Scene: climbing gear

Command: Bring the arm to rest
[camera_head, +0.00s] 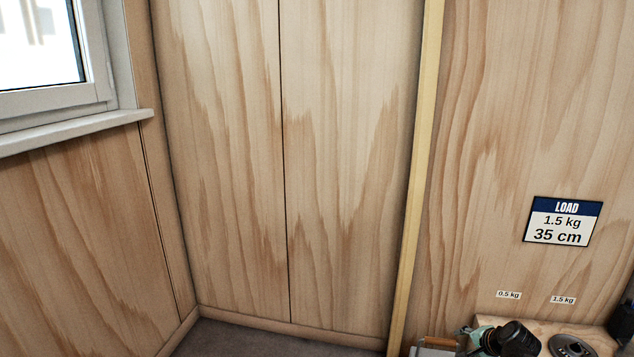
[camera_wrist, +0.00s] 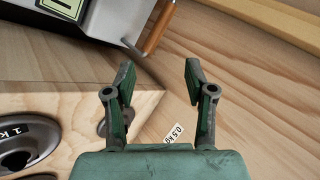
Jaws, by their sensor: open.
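My gripper (camera_wrist: 158,78) shows in the wrist view with its two green fingers spread wide apart. Nothing is between the fingers. Beyond the fingertips are the wooden surface and a grey metal box (camera_wrist: 105,22) with a wooden handle (camera_wrist: 158,28). In the head view, a green and black part of my arm shows at the bottom right, by the wooden shelf or block (camera_head: 542,327). The fingers cannot be made out there.
A round dark weight (camera_head: 570,346) sits at the lower right; one marked 1 kg shows in the wrist view (camera_wrist: 38,136). A sign (camera_head: 562,222) reads LOAD 1.5 kg, 35 cm. Small wall labels read 0.5 kg (camera_head: 508,295) and 1.5 kg (camera_head: 563,299). The left floor corner (camera_head: 270,340) looks clear.

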